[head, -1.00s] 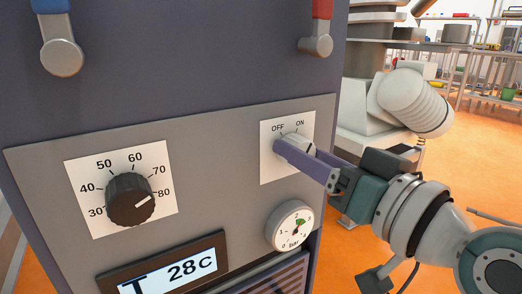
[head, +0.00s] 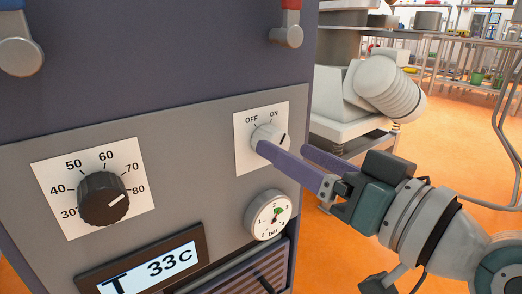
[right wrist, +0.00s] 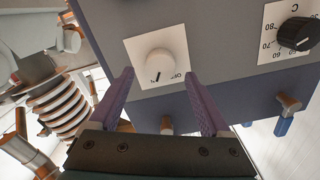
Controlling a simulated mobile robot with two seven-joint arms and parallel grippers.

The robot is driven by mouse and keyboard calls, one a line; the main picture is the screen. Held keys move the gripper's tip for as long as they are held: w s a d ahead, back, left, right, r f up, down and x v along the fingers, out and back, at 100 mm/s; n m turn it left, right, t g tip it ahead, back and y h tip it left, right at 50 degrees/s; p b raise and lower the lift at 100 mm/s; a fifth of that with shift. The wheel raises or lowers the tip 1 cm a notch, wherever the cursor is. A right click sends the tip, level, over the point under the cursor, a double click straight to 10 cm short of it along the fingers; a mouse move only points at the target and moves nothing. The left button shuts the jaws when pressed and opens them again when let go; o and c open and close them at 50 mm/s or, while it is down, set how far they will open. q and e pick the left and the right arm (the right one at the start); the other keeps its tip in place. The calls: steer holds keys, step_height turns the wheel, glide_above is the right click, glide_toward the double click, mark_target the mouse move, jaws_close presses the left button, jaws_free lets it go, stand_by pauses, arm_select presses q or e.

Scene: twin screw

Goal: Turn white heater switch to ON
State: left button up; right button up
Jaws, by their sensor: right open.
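The white heater switch (head: 270,137) is a round knob on a white plate marked OFF and ON, at the right of the grey panel. Its dark mark points up and right, roughly toward ON. My right gripper (head: 284,149) is in front of it with purple fingers apart and nothing between them. One finger overlaps the knob's lower edge in the head view. In the right wrist view the knob (right wrist: 160,64) shows beyond the open fingertips (right wrist: 160,74), with gaps on both sides. My left gripper is not in view.
A black temperature dial (head: 102,199) is on the panel's left. Valve handles (head: 287,35) stick out above. White machinery (head: 375,90) stands to the right.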

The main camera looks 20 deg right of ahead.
steer(key=v, duration=0.6)
steer(key=shift+s+p, duration=0.25)
steer(key=shift+p, duration=0.15)
steer(key=shift+r, duration=0.1)
steer(key=s+a+r+n+g+p, duration=0.2)
steer(key=s+a+r+g+p, duration=0.15)
steer(key=r+p, duration=0.65)
steer(key=s+d+r+g+h+p, duration=0.3)
steer(key=s+r+g+p, duration=0.4)
steer(key=p, duration=0.7)
steer(key=s+d+r+g+h+p, duration=0.25)
steer(key=s+r+p, duration=0.5)
steer(key=p, duration=0.65)
step_height(320, 180, up, 37)
steer(key=w+p, duration=0.1)
steer(key=p, duration=3.4)
steer(key=shift+w, duration=0.2)
steer(key=shift+f+h, duration=0.15)
steer(key=shift+h, duration=0.1)
